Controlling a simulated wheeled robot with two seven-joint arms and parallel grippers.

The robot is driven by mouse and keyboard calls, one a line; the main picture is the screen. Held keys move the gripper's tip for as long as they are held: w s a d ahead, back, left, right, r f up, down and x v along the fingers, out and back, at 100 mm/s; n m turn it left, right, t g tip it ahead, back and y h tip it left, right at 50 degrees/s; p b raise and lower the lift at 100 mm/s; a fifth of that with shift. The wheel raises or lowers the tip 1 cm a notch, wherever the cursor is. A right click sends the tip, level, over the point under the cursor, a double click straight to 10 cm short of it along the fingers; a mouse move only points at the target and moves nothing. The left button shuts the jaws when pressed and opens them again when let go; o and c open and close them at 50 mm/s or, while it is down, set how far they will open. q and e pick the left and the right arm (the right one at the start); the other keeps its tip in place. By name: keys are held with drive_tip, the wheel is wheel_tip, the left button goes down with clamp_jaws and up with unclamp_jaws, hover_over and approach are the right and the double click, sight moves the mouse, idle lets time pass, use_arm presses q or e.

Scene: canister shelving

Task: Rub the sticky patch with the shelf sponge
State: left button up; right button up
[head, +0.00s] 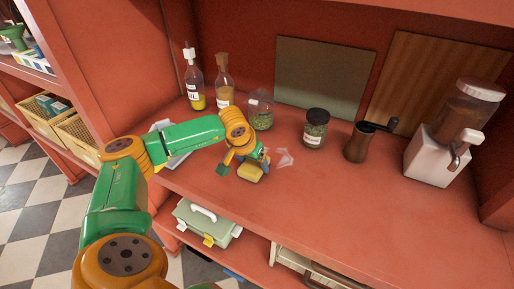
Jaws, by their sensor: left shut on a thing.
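The yellow sponge (251,173) is at my left gripper (244,165), low over or on the red shelf surface; I cannot tell if it touches. The left gripper is shut on the sponge, and its fingers hide part of it. A pale, whitish patch (284,158), which looks like the sticky patch, lies on the shelf just right of the gripper. My right gripper is not in view.
Two bottles (195,85) (224,85), a glass jar (260,112), a dark-lidded jar (315,128), a grinder (358,143) and a dispenser (450,140) stand along the back. A white tray (172,160) is partly behind my arm. The right front shelf is clear.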

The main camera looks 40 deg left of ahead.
sight(270, 147)
use_arm(q)
drive_tip(key=w, duration=0.1)
drive_tip(key=w+a, duration=0.1)
drive_tip(key=w, duration=0.1)
drive_tip(key=shift+w+a+b, duration=0.2)
drive_tip(key=shift+w+b, duration=0.05)
drive_tip(key=shift+w, duration=0.7)
drive_tip(key=shift+w+a+b, duration=0.15)
drive_tip(key=shift+w+b, duration=0.05)
drive_tip(key=shift+w, duration=0.7)
drive_tip(key=shift+w+a+f+b, duration=0.15)
drive_tip(key=shift+w+f+b, duration=0.05)
drive_tip(key=shift+w+b, duration=0.4)
drive_tip(key=shift+w+a+f+b, duration=0.1)
drive_tip(key=shift+w+f+b, duration=0.05)
drive_tip(key=shift+w+b, duration=0.4)
drive_tip(key=shift+w+r, duration=0.1)
drive_tip(key=shift+w, duration=0.25)
drive_tip(key=shift+w+a+r, duration=0.1)
drive_tip(key=shift+r, duration=0.05)
